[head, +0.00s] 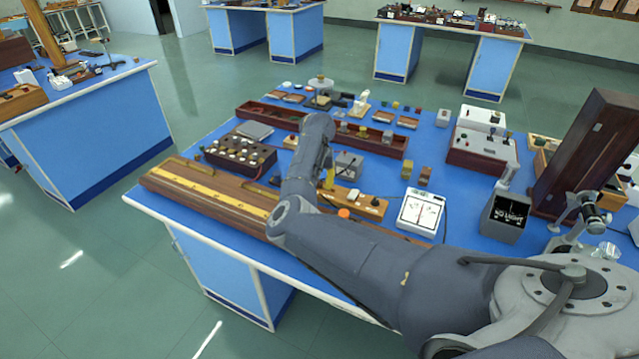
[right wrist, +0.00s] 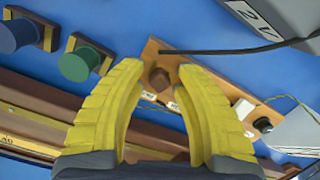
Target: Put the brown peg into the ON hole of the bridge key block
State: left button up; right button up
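The bridge key block is a small brown wooden block (head: 365,207) with pale labels, on the blue bench in the head view; it also shows in the right wrist view (right wrist: 167,60). The brown peg (right wrist: 160,78) stands on the block between my right fingers, with a visible gap to each. My right gripper (right wrist: 158,68) is open; its yellow fingers show partly in the head view (head: 329,179), where the arm hides much of them. A dark round spot (right wrist: 262,125), knob or hole, lies at the block's other end. The ON hole is not clear. My left gripper is not in view.
A long wooden meter bridge (head: 205,188) lies along the front edge. A grey box (head: 348,165) stands behind the block, and a white meter (head: 420,211) stands to its right. A black cable (right wrist: 235,51) crosses near the block. Green (right wrist: 77,65) and blue spools stand left of the fingers.

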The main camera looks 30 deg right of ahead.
notch_tip(320, 180, up, 12)
jog(key=shift+s+a, duration=0.45)
dwell(0.4)
